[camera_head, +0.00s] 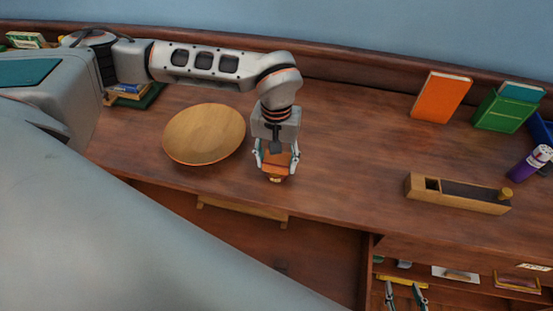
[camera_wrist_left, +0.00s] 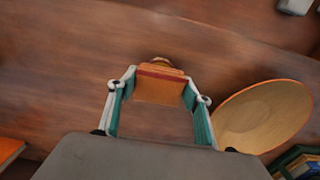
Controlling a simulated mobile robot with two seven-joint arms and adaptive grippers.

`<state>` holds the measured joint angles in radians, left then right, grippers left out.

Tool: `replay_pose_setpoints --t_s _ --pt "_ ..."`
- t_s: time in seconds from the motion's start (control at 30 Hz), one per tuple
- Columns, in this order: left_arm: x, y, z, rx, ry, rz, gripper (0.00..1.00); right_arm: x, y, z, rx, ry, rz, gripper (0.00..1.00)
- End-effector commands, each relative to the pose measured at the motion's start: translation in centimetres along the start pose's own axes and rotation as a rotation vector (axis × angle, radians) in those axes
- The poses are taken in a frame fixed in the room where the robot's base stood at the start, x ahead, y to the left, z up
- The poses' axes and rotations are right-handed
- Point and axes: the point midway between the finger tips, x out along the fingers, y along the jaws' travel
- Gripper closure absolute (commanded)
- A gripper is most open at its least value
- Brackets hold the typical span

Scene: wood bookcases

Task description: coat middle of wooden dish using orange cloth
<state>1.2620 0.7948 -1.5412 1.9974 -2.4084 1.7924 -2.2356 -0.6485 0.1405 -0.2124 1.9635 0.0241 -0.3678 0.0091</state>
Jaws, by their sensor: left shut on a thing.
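The wooden dish (camera_head: 205,134) is round, shallow and light brown, and lies on the worktop left of my left gripper in the head view. It also shows at the right of the left wrist view (camera_wrist_left: 262,116). My left gripper (camera_head: 276,172) points down, shut on a small orange block-like piece, which I take for the orange cloth (camera_wrist_left: 160,88). The cloth sits between both fingers, with a tan rounded part at its far end; it is apart from the dish. My right gripper (camera_head: 405,294) shows at the bottom edge, its fingers apart with nothing between them.
A wooden plane-like block (camera_head: 460,194) lies at the right, with a purple bottle (camera_head: 528,163) beyond it. An orange book (camera_head: 440,98) and a green book (camera_head: 503,110) stand at the back right. The worktop (camera_head: 345,150) right of the left gripper is clear.

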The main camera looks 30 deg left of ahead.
Motion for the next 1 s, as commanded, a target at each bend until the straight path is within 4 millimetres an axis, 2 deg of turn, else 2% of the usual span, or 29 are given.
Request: replay_pose_setpoints --t_s 1.0 --pt "0.95 0.0 -0.01 0.0 0.0 0.0 0.68 0.31 -0.14 0.79 0.001 -0.006 -0.001 0.6"
